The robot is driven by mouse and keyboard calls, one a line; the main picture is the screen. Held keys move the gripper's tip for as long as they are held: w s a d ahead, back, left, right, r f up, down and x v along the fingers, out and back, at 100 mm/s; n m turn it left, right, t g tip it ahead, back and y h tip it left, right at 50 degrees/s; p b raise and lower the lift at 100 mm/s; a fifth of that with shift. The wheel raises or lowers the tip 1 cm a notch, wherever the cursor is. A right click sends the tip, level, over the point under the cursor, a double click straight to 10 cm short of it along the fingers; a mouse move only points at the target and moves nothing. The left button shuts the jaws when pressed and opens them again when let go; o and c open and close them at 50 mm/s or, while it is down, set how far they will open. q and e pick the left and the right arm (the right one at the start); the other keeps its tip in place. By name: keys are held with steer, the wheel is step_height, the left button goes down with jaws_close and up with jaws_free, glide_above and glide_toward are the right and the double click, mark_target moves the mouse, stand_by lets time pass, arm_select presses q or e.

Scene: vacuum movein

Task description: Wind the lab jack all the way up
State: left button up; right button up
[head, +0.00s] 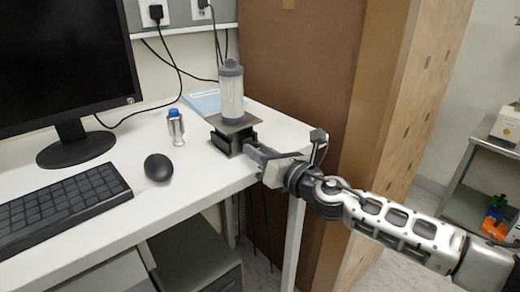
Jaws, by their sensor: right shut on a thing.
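The lab jack (221,142) is a small dark stand on the white desk, near the desk's right front corner. Its plate (240,121) looks level and low above its base. A clear cylinder with a grey cap (231,92) stands upright on the plate. My right gripper (257,152) reaches in from the right and is shut at the jack's right front side. The part between its fingers, likely the jack's knob, is hidden by the gripper. My left gripper is not in view.
A tall brown cabinet (298,75) stands close on the right.

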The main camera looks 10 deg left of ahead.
steer(key=o, duration=1)
steer(key=shift+d, duration=0.1)
steer(key=v, duration=1.5)
steer(key=shift+s+d+p, duration=0.25)
steer(key=shift+s+p, duration=0.05)
